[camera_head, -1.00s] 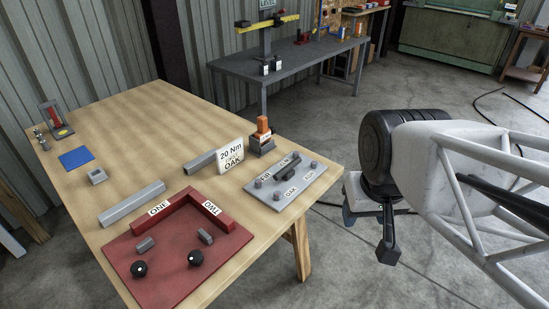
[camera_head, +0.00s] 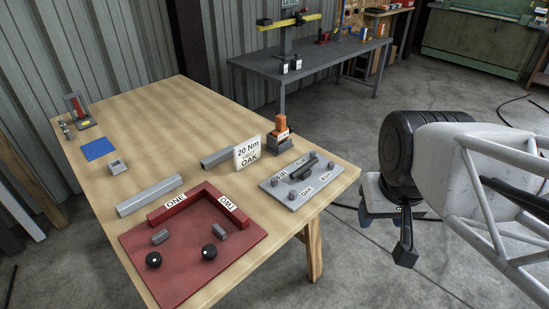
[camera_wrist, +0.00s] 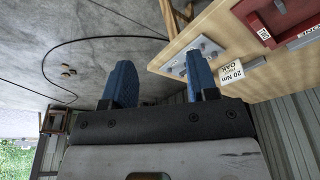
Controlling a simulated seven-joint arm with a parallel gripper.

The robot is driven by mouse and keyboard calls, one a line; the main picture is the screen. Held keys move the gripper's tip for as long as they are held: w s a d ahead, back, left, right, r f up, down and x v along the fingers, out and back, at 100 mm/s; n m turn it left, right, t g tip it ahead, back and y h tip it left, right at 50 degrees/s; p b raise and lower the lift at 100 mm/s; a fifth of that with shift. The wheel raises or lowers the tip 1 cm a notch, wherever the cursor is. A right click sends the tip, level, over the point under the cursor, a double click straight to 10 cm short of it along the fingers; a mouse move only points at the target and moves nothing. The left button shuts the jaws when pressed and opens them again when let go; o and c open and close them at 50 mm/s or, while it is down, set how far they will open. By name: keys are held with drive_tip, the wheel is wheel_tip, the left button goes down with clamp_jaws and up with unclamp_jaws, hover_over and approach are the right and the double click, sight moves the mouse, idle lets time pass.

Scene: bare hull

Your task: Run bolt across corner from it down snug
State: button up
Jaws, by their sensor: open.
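A grey plate (camera_head: 322,180) lies near the table's right edge. It has bolt heads near its corners, a dark raised bar (camera_head: 302,166) across the middle, and labels reading FIR, ELM and OAK; a fourth label is too small to read. The OAK bolt (camera_head: 293,194) is at the front. A white card (camera_head: 247,152) reading "20 Nm" and "OAK" stands behind the plate. An orange tool (camera_head: 281,124) stands upright in a dark holder. My gripper (camera_head: 386,236) is open and empty, off the table's right side. Its blue fingers show in the wrist view (camera_wrist: 160,82), with the plate (camera_wrist: 178,67) beyond them.
A red tray (camera_head: 180,273) with two black knobs and grey blocks sits at the front. Grey bars (camera_head: 150,196), a blue square (camera_head: 98,149) and a small grey block (camera_head: 117,166) lie farther left. A dark bench (camera_head: 320,63) stands behind. The table's middle is clear.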

drive_tip(key=w+a+n, duration=0.3)
drive_tip(key=w+n, duration=0.2)
drive_tip(key=w, duration=0.7)
drive_tip(key=n+g, duration=0.3)
drive_tip(key=n, duration=1.2)
hover_over(274, 179)
drive_tip(key=f, duration=2.1)
drive_tip(key=shift+s+d+f, duration=0.1)
drive_tip(key=shift+d+f, duration=0.1)
drive_tip(key=shift+f, duration=0.15)
drive_tip(key=shift+a+f, duration=0.15)
drive_tip(key=shift+f, duration=0.05)
drive_tip(key=shift+f, duration=0.1)
drive_tip(key=shift+f, duration=3.8)
drive_tip(key=c, duration=0.9)
